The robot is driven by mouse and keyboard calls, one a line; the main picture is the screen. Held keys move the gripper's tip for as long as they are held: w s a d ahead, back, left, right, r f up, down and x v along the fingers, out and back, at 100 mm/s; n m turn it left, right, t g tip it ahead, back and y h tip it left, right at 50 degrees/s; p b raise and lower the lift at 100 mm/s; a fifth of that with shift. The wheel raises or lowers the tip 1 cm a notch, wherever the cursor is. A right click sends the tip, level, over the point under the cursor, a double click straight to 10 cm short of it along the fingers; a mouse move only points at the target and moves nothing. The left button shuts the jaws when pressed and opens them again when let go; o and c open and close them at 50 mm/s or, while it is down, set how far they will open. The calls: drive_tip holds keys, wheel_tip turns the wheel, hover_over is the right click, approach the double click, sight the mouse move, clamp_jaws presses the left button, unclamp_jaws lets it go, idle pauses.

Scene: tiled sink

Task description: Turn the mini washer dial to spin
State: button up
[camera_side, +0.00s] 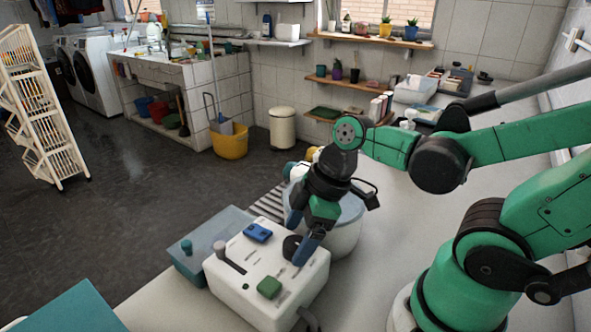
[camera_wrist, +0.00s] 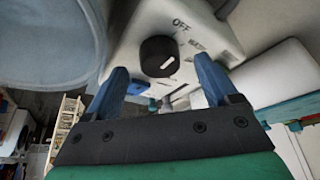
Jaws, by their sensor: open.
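The mini washer's white control box (camera_side: 250,290) sits on the pale counter. Its round black dial (camera_side: 291,246) is partly hidden by my gripper in the side view. In the wrist view the dial (camera_wrist: 158,57) shows clearly, with a white mark towards its lower right. A printed OFF label (camera_wrist: 181,24) is just above it, and other print to the right is too small to read. My gripper (camera_side: 297,244) is open, with its blue fingers pointing down at the box. In the wrist view the fingers stand on either side of the dial; contact cannot be told.
A blue piece (camera_side: 258,232), a green block (camera_side: 269,288) and a grey-knobbed lever (camera_side: 228,257) are on the box top. A pale round tub (camera_side: 345,228) stands close behind my gripper.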

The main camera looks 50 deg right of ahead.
drive_tip(key=shift+w+a+f, duration=0.1)
drive_tip(key=shift+f, duration=0.3)
clamp_jaws()
